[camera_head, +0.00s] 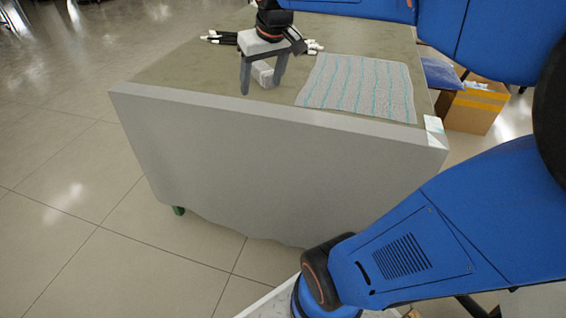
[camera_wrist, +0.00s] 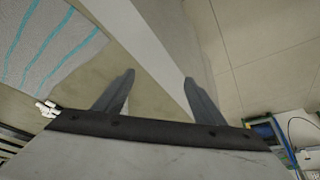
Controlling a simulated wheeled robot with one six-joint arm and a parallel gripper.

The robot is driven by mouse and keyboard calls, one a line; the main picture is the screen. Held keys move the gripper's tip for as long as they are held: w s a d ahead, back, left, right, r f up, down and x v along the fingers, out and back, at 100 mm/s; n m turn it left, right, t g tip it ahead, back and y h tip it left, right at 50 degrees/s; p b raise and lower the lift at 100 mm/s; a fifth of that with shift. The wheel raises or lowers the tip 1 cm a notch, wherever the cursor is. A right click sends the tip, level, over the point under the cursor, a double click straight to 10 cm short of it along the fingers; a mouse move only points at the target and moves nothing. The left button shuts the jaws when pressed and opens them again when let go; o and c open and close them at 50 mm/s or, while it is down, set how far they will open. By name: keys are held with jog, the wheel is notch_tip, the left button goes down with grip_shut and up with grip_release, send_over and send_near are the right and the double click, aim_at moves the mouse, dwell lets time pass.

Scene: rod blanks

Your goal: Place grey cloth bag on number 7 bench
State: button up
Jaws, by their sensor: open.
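My gripper (camera_head: 261,88) is over the near part of a bench top (camera_head: 170,72), its two grey fingers apart and pointing down. A small pale grey item (camera_head: 263,74) shows between and behind the fingers; I cannot tell whether it is the grey cloth bag. In the wrist view the open fingers (camera_wrist: 159,77) have nothing held between them, and the bench's pale edge runs beneath. A small white tag (camera_head: 435,125) is at the bench's near right corner; its number is unreadable.
A grey cloth with blue stripes (camera_head: 360,85) lies flat on the bench, right of my gripper. Black rods with white ends (camera_head: 222,38) lie behind it. A cardboard box (camera_head: 473,110) stands right of the bench. The floor at left is clear.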

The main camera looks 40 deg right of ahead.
jog(key=s+a+f, duration=0.3)
jog(key=s+f, duration=0.2)
jog(key=s, duration=0.4)
jog(key=s+a+f, duration=0.3)
jog(key=s+f, duration=0.3)
jog(key=s, duration=0.3)
jog(key=shift+s+a+f+n, duration=0.25)
jog(key=shift+s+f+n, duration=0.05)
jog(key=shift+s+n, duration=0.1)
